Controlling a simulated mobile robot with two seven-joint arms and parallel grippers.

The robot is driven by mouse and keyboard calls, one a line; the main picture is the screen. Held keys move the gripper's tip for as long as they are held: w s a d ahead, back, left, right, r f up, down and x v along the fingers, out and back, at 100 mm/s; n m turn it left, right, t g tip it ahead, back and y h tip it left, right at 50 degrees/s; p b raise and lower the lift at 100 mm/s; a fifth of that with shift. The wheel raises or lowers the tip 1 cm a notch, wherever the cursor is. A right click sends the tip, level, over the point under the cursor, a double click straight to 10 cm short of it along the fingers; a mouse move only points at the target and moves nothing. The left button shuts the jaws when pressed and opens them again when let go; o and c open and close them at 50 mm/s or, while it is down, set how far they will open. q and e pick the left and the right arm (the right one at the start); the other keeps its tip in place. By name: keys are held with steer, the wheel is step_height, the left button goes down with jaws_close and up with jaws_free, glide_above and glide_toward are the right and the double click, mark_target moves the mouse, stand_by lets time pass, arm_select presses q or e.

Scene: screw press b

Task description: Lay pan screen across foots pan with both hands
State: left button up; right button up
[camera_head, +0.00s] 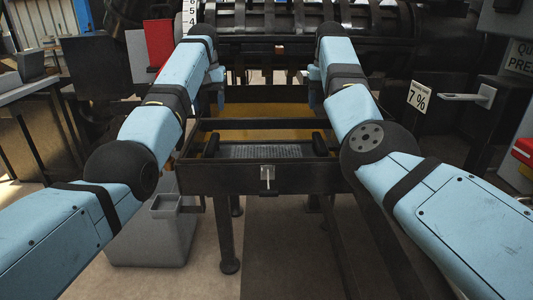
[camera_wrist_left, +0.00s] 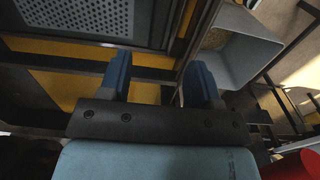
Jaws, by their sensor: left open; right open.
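The pan screen (camera_head: 265,152), a grey perforated plate with dark raised bars at its left and right ends, lies level at the near end of the foots pan (camera_head: 230,181). The pan is a long black frame with a yellow-brown inside. The screen also shows at the upper left of the left wrist view (camera_wrist_left: 85,14). My left gripper (camera_wrist_left: 160,80) is open and empty, over the pan's side rail and beside the screen. In the head view it (camera_head: 219,92) is beyond the screen's left end. My right gripper (camera_head: 313,92) is open beyond the right end, its fingers mostly hidden.
The black press (camera_head: 300,22) stands across the back. A grey bin (camera_head: 150,235) is on the floor left of the pan, also in the left wrist view (camera_wrist_left: 235,50).

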mark_target(213, 140)
arm_select(q)
step_height(213, 140, down, 14)
steer(key=shift+r, duration=0.1)
arm_select(e)
step_height(213, 140, down, 14)
arm_select(q)
jaws_close()
arm_select(e)
jaws_close()
